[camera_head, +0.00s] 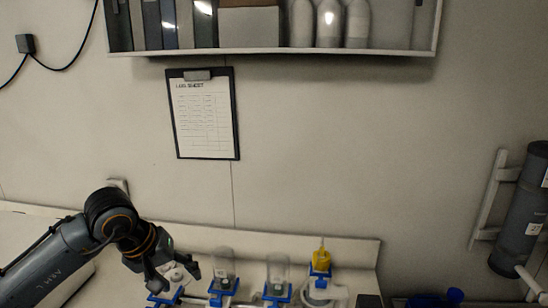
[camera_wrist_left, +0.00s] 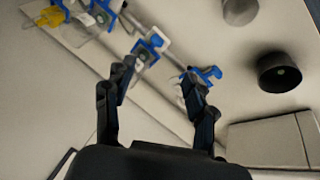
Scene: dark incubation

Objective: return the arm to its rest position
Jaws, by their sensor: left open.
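My left arm comes in from the left in the head view. Its gripper (camera_head: 173,277) is over the left end of a row of blue holders on the bench. In the left wrist view the two fingers (camera_wrist_left: 157,76) are spread apart with nothing held between them. A blue holder (camera_wrist_left: 152,42) shows beyond the gap, and another blue holder (camera_wrist_left: 210,72) is partly hidden behind the right finger. In the head view a small whitish part (camera_head: 178,273) shows by the fingers; I cannot tell whether they touch it. My right gripper is not in view.
Clear vessels (camera_head: 223,262) stand in blue holders, with a yellow piece (camera_head: 321,259) on the right one. A shelf (camera_head: 270,51) and a clipboard (camera_head: 203,113) are on the wall above. Dark cups (camera_wrist_left: 278,72) and a grey box (camera_wrist_left: 268,142) show in the wrist view.

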